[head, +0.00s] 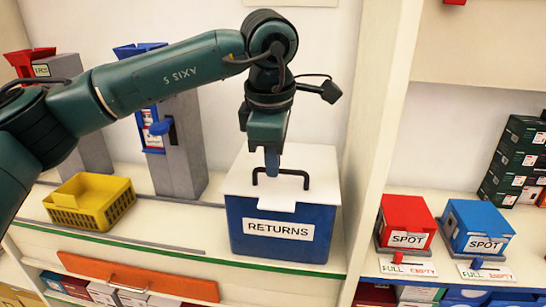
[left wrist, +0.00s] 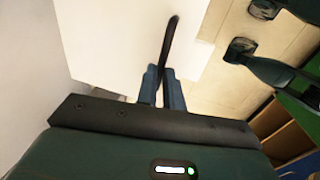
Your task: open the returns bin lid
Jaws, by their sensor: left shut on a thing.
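The returns bin (head: 240,228) is a blue box with a white "RETURNS" label, standing on the counter. Its white lid (head: 318,165) lies flat and closed on top, with a black bar handle (head: 298,173) near the front. My left gripper (head: 272,172) reaches down from above and is shut on the handle. In the left wrist view, the blue fingers (left wrist: 162,88) have the black handle (left wrist: 168,45) between them, with the white lid (left wrist: 105,45) behind. My right gripper is not in view.
A yellow basket (head: 92,222) sits left of the bin, with grey dispensers (head: 187,150) behind. A shelf upright (head: 375,130) stands close on the bin's right. Beyond it are red (head: 408,215) and blue (head: 480,220) "SPOT" boxes.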

